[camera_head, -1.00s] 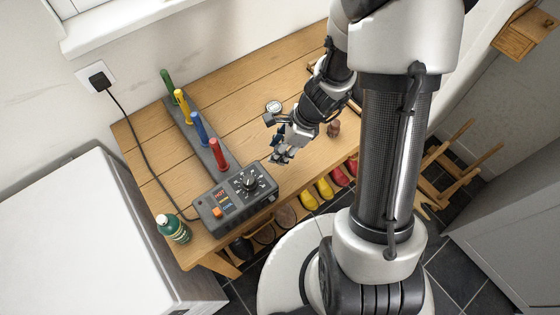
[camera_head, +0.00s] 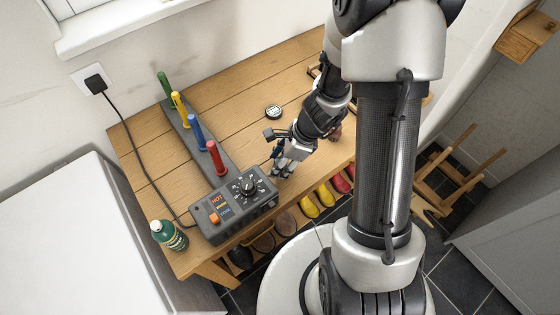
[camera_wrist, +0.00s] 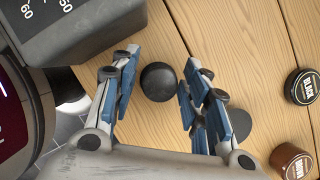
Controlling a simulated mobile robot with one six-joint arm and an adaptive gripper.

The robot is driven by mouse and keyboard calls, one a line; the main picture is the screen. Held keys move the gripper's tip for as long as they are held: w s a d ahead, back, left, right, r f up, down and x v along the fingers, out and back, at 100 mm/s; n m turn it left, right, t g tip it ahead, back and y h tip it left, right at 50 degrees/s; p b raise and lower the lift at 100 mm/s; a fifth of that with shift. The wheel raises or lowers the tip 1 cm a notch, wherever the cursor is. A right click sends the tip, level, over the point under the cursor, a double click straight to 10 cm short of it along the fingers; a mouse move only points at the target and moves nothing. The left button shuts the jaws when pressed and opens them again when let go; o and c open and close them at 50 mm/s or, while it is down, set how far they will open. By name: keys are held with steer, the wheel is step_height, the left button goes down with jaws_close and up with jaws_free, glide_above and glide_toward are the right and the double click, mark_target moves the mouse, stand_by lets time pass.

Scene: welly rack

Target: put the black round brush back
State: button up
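A dark round ball (camera_wrist: 158,81), which may be the black brush's knob or head, shows between the fingers in the wrist view. Its lower part, if any, is hidden. My gripper (camera_wrist: 160,72) is open, with a finger on each side of the ball and narrow gaps visible.
A rack (camera_head: 180,125) with green, yellow, blue and red handles stands behind the control box. A green bottle (camera_head: 168,236) stands at the bench's left end. A black tin (camera_wrist: 304,86) and a brown tin (camera_wrist: 290,160) lie right of my gripper.

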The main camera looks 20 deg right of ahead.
steer(key=shift+o, duration=1)
steer(key=shift+r, duration=0.25)
step_height(320, 180, up, 19)
steer(key=s+d+n+p, duration=0.2)
steer(key=n+p, duration=0.4)
steer(key=p, duration=0.1)
steer(key=s+a+r+n+t+h, duration=0.2)
steer(key=s+r+n+t+h, duration=0.1)
steer(key=s+r+n, duration=1)
step_height(320, 180, up, 2)
steer(key=n+h, duration=0.1)
steer(key=n, duration=0.2)
steer(key=shift+n, duration=0.3)
